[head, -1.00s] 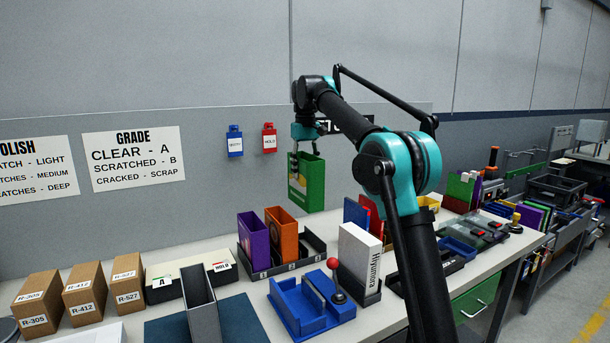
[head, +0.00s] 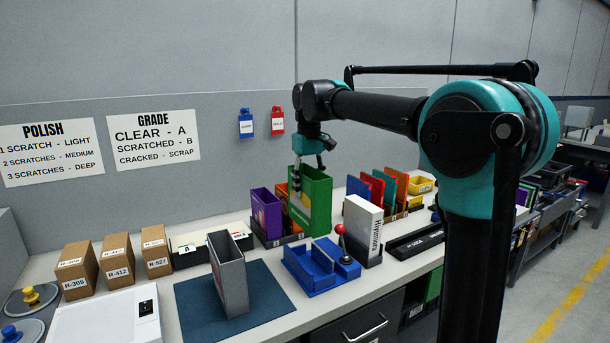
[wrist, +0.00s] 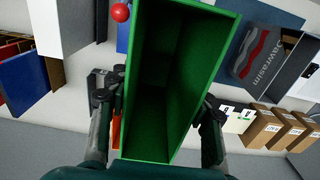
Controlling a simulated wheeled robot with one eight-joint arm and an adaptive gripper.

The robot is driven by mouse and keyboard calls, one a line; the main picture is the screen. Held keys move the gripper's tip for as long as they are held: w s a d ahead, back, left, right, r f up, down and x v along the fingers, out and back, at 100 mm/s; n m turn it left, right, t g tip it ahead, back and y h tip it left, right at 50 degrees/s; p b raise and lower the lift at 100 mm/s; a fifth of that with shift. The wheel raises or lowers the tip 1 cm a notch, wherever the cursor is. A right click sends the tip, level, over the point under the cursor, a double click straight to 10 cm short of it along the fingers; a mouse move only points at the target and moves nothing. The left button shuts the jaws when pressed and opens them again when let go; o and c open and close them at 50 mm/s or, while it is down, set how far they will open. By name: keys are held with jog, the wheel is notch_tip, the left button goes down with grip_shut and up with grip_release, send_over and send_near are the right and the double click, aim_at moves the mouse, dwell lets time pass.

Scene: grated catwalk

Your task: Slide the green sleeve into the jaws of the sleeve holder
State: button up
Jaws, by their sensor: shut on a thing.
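The green sleeve (head: 316,203) is an open-ended box, held upright above the bench. My gripper (head: 297,180) is shut on it from above. In the wrist view the green sleeve (wrist: 172,75) fills the middle, its hollow inside showing, with one finger on each side. The sleeve holder, seemingly the blue fixture (head: 312,283) with a red-balled lever (head: 339,230), stands on the bench in front of and below the sleeve. The sleeve is apart from it. The lever's red ball (wrist: 121,12) shows at the top of the wrist view; the holder's jaws are mostly hidden there.
Purple (head: 266,213) and orange sleeves stand in a dark rack behind the green one, the orange mostly hidden. A white box (head: 362,228) stands right of the holder. A grey sleeve (head: 229,280) stands on a blue mat (head: 190,305) to the left. Cartons (head: 117,258) stand farther left.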

aim_at(309, 213)
jog(key=s, duration=0.1)
jog(key=s+f, duration=0.2)
jog(key=s, duration=0.1)
jog(key=shift+d, duration=0.25)
jog(key=shift+f, duration=2.45)
notch_tip(309, 213, down, 7)
dwell(0.9)
dwell(0.4)
jog(key=o, duration=1.1)
